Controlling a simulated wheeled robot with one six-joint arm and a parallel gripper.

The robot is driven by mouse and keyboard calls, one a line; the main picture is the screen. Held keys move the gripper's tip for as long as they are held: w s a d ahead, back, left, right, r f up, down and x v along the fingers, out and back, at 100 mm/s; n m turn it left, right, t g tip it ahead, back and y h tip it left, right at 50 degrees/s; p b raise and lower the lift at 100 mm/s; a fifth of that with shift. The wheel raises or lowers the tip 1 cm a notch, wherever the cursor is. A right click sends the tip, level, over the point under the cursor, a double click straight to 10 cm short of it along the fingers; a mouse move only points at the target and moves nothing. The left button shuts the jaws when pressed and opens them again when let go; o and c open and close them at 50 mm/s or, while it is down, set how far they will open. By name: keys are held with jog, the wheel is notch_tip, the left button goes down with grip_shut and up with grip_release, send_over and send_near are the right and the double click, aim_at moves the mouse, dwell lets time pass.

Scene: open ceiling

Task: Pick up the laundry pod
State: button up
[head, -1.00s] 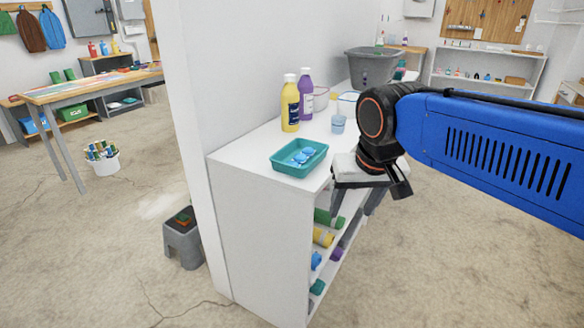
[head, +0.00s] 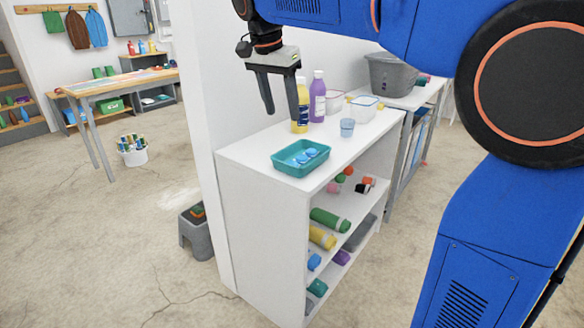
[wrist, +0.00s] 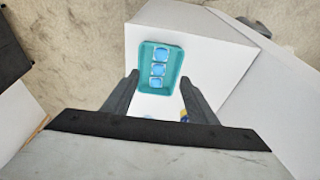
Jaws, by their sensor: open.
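Blue and white laundry pods (head: 306,157) lie in a row in a teal tray (head: 277,160) on top of a white shelf unit. My gripper (head: 283,113) points down, open and empty, above the shelf top and behind the tray in the head view. Its fingers (wrist: 158,82) are apart on both sides in the wrist view. They do not touch the tray or pods.
A yellow bottle (head: 300,124) and a purple bottle (head: 317,97) stand close to my gripper. A wall (head: 200,90) rises left of the shelf unit.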

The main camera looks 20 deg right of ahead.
jog(key=x, duration=1.1)
jog(key=shift+w+f, duration=0.25)
jog(key=shift+f, duration=0.15)
jog(key=shift+s+x, duration=0.15)
jog(key=shift+x, duration=1.2)
jog(key=shift+s+x, duration=0.1)
jog(key=shift+x, duration=1.25)
jog(key=shift+a, duration=0.15)
jog(key=c, duration=1.1)
